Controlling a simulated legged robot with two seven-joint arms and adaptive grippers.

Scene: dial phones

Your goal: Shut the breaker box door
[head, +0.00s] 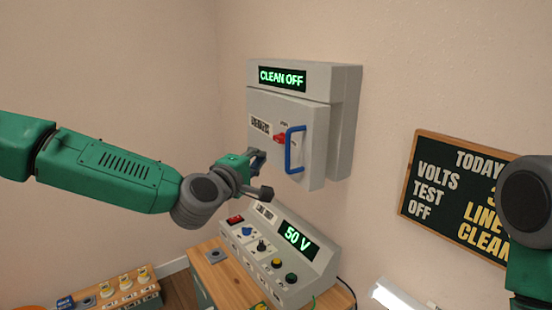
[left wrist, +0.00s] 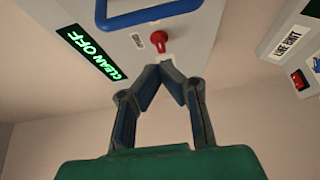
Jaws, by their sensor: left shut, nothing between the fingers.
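The grey breaker box (head: 345,120) hangs on the wall, with a green "CLEAN OFF" display. Its door (head: 270,107) carries a blue handle (head: 288,150) and a red lever (head: 280,139). The door's right edge stands out in front of the box body; I cannot tell whether it is slightly ajar or flush. My left gripper (head: 261,158) is shut and empty near the door's lower left part. In the left wrist view, its fingertips (left wrist: 165,69) meet below the red lever (left wrist: 159,40), and the blue handle (left wrist: 150,13) is beyond. Contact with the door cannot be told. My right gripper is out of view.
A console (head: 285,250) showing "50 V" stands on a wooden bench below the box. A dark notice board (head: 455,195) hangs at right, partly behind my right arm. A white lamp (head: 400,295) is at lower right. Wall left of the box is bare.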

